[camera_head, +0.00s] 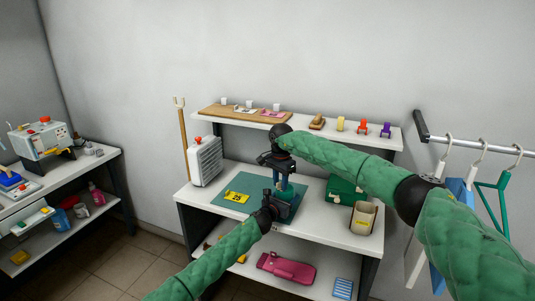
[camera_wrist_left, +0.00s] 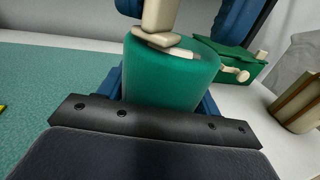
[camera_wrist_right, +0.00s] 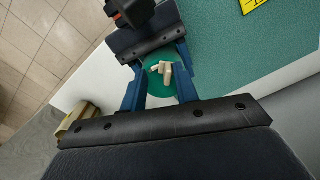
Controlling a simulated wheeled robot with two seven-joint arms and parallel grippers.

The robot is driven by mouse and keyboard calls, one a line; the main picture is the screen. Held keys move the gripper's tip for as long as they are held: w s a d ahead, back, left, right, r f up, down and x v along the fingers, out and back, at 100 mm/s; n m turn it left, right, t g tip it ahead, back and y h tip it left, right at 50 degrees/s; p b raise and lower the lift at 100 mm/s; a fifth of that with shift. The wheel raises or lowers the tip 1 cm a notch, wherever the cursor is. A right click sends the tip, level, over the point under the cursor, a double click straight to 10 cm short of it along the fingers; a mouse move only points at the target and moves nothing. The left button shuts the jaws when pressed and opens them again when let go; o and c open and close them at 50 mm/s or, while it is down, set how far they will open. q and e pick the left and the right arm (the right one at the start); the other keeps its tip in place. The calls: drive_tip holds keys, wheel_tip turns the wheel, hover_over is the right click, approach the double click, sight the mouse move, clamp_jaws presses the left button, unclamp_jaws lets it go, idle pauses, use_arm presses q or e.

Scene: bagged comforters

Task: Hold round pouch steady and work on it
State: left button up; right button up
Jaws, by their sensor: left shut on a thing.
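The round pouch is a green cylinder (camera_wrist_left: 165,80) with a beige tab (camera_wrist_left: 160,18) on its top. It stands upright between the blue fingers of my left gripper (camera_head: 279,197), which is shut on its sides. In the right wrist view the pouch (camera_wrist_right: 158,90) shows from above, with the beige tab (camera_wrist_right: 160,70) in the middle. My right gripper (camera_head: 283,182) is above the pouch, pointing down. Its blue fingers are apart, one on each side of the tab. The pouch is mostly hidden by my grippers in the head view.
The pouch is over a green mat (camera_head: 222,199) on a white table. A yellow label (camera_head: 237,197) lies on the mat. A green box (camera_head: 341,187) and a beige bin (camera_head: 362,218) stand at the right. A white heater-like box (camera_head: 206,161) stands left. A shelf (camera_head: 240,122) runs behind.

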drive_tip(key=shift+s+d+r+n, duration=0.1)
drive_tip(key=shift+d+n, duration=0.1)
drive_tip(key=shift+n, duration=0.6)
wheel_tip(320, 180, up, 12)
drive_tip(key=a+m+y, duration=0.1)
drive_tip(key=m, duration=0.2)
drive_tip(key=a+m+y, duration=0.1)
drive_tip(key=a+m, duration=0.1)
drive_tip(key=m, duration=0.1)
drive_tip(key=a+m, duration=0.2)
drive_tip(key=m, duration=0.2)
drive_tip(key=shift+s+r+t+y, duration=0.2)
drive_tip(key=shift+s+t+y, duration=0.2)
drive_tip(key=shift+a, duration=0.15)
drive_tip(key=w+d+n+h, duration=0.2)
drive_tip(key=d+n+h, duration=0.1)
drive_tip(key=d+n, duration=0.25)
drive_tip(key=shift+n+g, duration=0.4)
drive_tip(key=shift+n, duration=0.15)
drive_tip(key=f, duration=1.2)
drive_tip(key=shift+s+a+f, duration=0.3)
drive_tip(key=shift+a+f, duration=0.05)
drive_tip(key=shift+a, duration=0.05)
